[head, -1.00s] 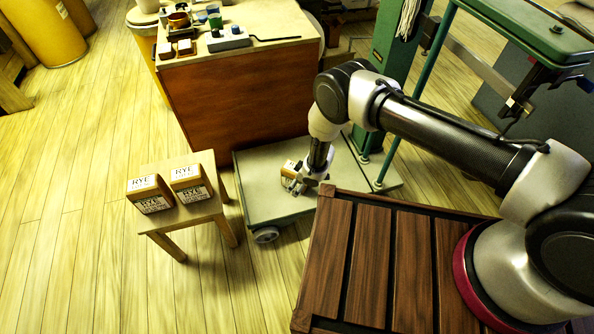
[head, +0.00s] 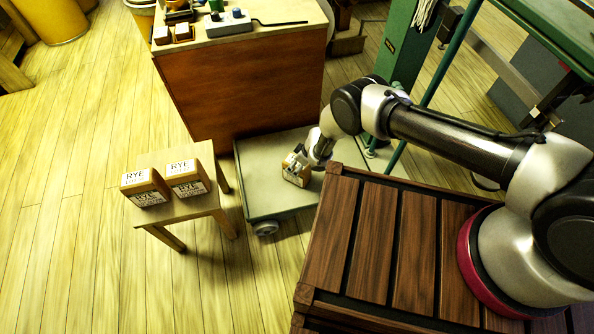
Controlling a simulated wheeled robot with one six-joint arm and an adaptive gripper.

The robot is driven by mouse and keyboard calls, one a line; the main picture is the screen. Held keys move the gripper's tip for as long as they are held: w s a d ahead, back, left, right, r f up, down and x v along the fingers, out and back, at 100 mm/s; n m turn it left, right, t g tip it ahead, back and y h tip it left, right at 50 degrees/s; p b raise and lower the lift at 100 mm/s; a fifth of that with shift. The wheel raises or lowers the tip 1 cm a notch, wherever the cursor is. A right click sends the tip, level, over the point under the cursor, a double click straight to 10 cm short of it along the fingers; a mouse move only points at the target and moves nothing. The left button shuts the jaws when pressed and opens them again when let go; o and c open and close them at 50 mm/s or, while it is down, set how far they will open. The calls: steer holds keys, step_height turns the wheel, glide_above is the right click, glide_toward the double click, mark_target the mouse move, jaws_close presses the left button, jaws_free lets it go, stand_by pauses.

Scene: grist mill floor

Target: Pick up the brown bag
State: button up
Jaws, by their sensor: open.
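A small brown bag (head: 296,174) with a pale label is at the low green-grey cart (head: 268,188), close to its right side. My gripper (head: 303,164) reaches down from the right and is open around or right against this bag, covering part of it. Whether the fingers touch it, and whether it rests fully on the cart, I cannot tell. Two more brown bags labelled RYE, the left one (head: 146,188) and the right one (head: 186,178), stand side by side on a small wooden stool (head: 190,209).
A brown cabinet (head: 240,90) with a grey block (head: 228,24) and small items on top stands behind the cart. A green frame (head: 402,50) rises at the right. A slatted wooden platform (head: 375,235) lies in front.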

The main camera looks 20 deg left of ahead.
steer(key=shift+a+f, duration=0.2)
steer(key=shift+f, duration=0.25)
steer(key=shift+f, duration=0.25)
stand_by(0.4)
